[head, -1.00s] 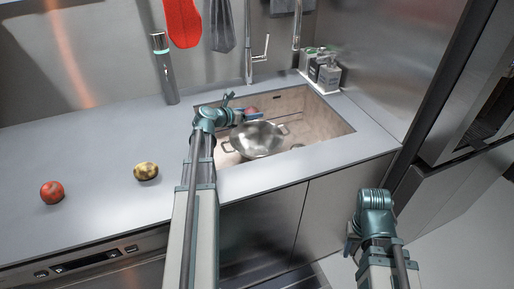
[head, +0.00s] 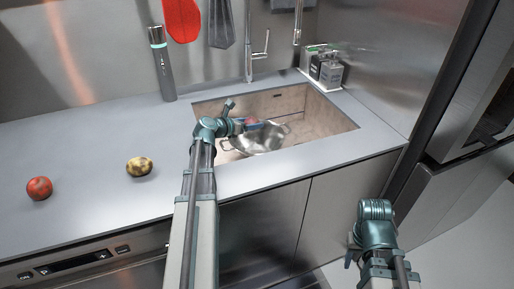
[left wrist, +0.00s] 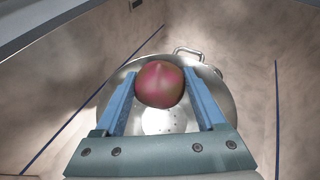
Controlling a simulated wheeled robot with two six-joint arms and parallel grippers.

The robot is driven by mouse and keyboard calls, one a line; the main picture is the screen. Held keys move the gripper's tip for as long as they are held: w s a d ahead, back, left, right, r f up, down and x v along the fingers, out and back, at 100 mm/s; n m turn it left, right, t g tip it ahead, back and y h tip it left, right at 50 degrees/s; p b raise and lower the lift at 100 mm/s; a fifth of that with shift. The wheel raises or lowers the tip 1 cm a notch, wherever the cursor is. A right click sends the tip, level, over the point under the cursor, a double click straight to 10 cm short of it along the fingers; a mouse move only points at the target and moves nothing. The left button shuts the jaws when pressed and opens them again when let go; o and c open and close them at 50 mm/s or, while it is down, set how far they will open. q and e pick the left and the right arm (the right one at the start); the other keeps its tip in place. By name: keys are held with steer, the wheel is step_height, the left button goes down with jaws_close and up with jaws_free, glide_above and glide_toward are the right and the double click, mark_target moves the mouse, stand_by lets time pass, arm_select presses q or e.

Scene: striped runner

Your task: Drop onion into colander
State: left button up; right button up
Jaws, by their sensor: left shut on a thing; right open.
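A reddish-purple onion (left wrist: 159,84) sits between the two blue fingers of my left gripper (left wrist: 160,88), which is shut on it. In the head view the onion (head: 251,120) shows small at the tip of my left gripper (head: 247,123). The silver colander (head: 262,140) stands in the sink, with a loop handle on each side. In the left wrist view the colander (left wrist: 160,121) lies right beneath the onion, its perforated bottom visible. My right gripper (head: 352,253) is low at the right, in front of the cabinets, away from the counter; its fingers are mostly hidden.
A red tomato-like item (head: 39,188) and a yellow-brown mottled item (head: 139,166) lie on the counter (head: 90,215) at left. The sink (head: 325,117) has raised walls.

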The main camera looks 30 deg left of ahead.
arm_select(q)
steer(key=o, duration=1.4)
steer(key=shift+s+r, duration=0.1)
steer(key=p+v, duration=0.3)
steer(key=v, duration=0.4)
steer(key=shift+s, duration=0.15)
